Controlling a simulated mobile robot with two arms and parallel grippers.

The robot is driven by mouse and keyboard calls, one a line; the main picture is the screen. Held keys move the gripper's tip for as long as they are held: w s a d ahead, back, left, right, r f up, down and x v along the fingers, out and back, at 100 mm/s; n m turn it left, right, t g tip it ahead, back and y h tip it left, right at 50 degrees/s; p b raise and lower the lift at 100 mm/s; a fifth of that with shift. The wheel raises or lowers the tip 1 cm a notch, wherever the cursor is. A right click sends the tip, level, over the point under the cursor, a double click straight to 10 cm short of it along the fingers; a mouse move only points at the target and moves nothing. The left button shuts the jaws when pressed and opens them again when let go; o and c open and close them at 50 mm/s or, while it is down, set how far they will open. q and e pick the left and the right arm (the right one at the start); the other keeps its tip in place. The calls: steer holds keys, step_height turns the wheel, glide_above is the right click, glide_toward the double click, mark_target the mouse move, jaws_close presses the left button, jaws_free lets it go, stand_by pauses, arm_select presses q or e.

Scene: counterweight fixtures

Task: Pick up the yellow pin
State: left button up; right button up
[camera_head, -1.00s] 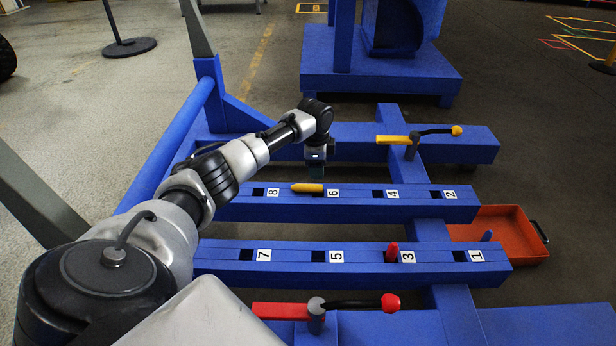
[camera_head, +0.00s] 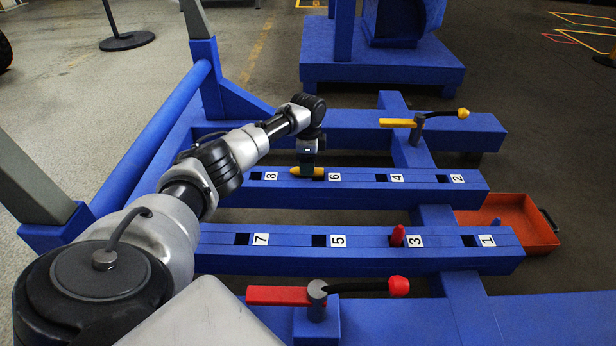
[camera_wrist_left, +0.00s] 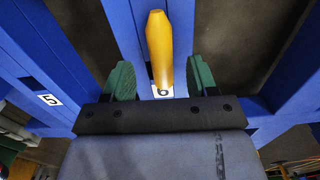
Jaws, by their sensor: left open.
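The yellow pin (camera_head: 319,172) lies on its side on top of the far blue rail, beside the label 6. It also shows in the left wrist view (camera_wrist_left: 158,45), pointing away from the gripper. I cannot tell the remaining height. My right gripper is not in view.
A red pin (camera_head: 398,236) stands at label 3 on the near rail (camera_head: 280,258), and a blue pin (camera_head: 495,223) shows near label 1. A red-handled clamp (camera_head: 317,295) and a yellow-handled clamp (camera_head: 416,125) flank the rails. An orange tray (camera_head: 520,215) sits at the right.

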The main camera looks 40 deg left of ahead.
arm_select(q)
steer(key=shift+w+f+b, duration=0.1)
steer(key=shift+f+b, duration=0.75)
steer(key=shift+f, duration=0.65)
steer(key=shift+r, duration=0.1)
jaws_close()
